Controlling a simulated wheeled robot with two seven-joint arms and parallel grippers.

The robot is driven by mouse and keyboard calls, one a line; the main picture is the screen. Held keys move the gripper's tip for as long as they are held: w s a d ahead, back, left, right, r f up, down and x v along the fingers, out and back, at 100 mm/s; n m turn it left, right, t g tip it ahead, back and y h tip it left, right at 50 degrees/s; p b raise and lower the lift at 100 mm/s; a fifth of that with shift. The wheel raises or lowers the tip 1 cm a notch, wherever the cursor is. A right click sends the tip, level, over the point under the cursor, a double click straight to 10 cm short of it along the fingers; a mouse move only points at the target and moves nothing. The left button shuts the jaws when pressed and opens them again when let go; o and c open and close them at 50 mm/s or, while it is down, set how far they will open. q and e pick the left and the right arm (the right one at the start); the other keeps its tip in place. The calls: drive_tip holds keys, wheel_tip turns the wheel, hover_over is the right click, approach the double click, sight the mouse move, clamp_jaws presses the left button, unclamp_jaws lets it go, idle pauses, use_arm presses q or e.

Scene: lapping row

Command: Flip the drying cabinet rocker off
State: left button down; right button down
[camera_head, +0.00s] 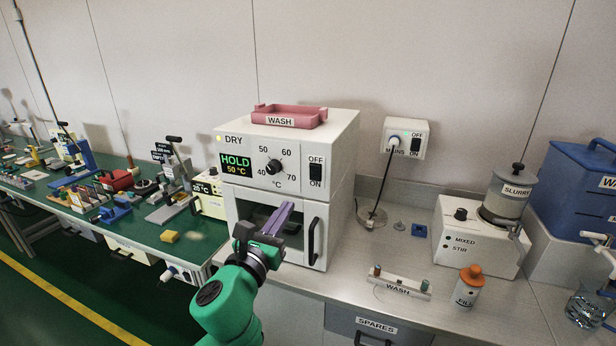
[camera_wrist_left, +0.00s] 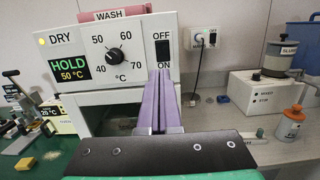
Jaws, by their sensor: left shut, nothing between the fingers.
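The white drying cabinet (camera_head: 340,150) stands on the bench, with a lit HOLD 50 °C display (camera_head: 236,163), a yellow DRY lamp and a black temperature knob (camera_head: 273,166). Its black rocker (camera_head: 316,172) sits at the right of the panel between the OFF and ON labels; it also shows in the left wrist view (camera_wrist_left: 163,50). Which side is pressed I cannot tell. My left gripper (camera_head: 288,206) is shut and empty, its purple fingers in front of the cabinet door, below and left of the rocker. In the left wrist view the fingertips (camera_wrist_left: 160,74) appear just below the rocker, over part of the ON label. My right gripper is not in view.
A pink WASH tray (camera_head: 290,115) sits on the cabinet. The door handle (camera_head: 312,240) sticks out below the rocker. A wall mains switch (camera_head: 415,145), a slurry stirrer (camera_head: 480,235), a FILL bottle (camera_head: 467,288) and a WASH rack (camera_head: 400,285) are to the right.

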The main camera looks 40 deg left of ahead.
sight(312, 169)
use_arm(q)
drive_tip(key=p+x, duration=0.1)
drive_tip(key=x, duration=1.2)
drive_tip(key=shift+w+r, duration=0.1)
drive_tip(key=shift+w, duration=0.05)
drive_tip(key=shift+w+a, duration=0.15)
drive_tip(key=shift+w, duration=0.25)
drive_tip(key=shift+s, duration=0.1)
